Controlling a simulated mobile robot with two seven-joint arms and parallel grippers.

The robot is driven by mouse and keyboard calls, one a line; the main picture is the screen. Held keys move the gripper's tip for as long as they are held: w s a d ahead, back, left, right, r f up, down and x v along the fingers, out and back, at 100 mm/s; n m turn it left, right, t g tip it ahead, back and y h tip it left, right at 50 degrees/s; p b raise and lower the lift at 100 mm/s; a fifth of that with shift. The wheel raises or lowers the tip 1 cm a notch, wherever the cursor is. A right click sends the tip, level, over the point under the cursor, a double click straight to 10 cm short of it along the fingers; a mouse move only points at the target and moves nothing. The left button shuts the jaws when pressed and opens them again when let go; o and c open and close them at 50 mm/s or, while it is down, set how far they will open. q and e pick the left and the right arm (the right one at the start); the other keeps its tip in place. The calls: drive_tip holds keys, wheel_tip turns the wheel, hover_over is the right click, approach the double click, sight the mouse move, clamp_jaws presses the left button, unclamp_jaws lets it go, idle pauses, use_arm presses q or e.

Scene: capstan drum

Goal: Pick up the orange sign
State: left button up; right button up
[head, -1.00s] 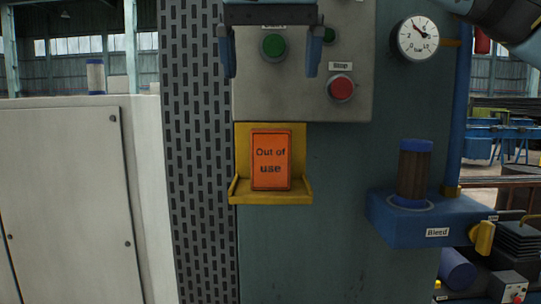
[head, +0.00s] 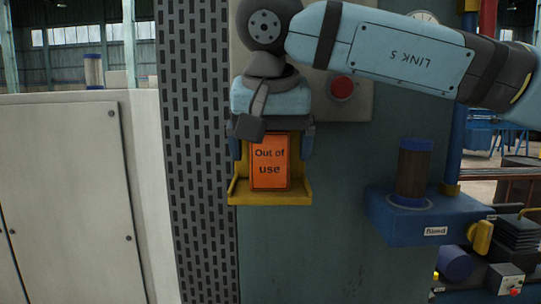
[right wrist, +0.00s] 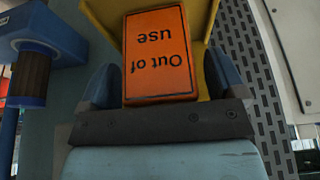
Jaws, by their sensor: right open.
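The orange sign (head: 270,164), marked "Out of use", stands upright in a yellow holder (head: 270,199) on the front of the blue-grey cabinet. My right gripper (head: 271,145) points down over the sign, its blue fingers apart on either side of the sign's upper part. In the right wrist view the sign (right wrist: 160,55) shows upside down between the open fingers (right wrist: 162,88), with gaps at the sides. The sign's top edge is hidden by the gripper in the head view. My left gripper is not in view.
A red button (head: 341,88) on the grey panel sits just right of my right wrist. A blue "Bleed" block (head: 425,223) with a brown cylinder (head: 412,170) juts out at right. A perforated strip (head: 198,150) and white cabinet (head: 75,190) stand at left.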

drive_tip(key=shift+s+a+r, duration=0.1)
drive_tip(key=shift+s, duration=0.15)
drive_tip(key=shift+c, duration=1.3)
drive_tip(key=shift+w, duration=0.1)
drive_tip(key=c, duration=0.8)
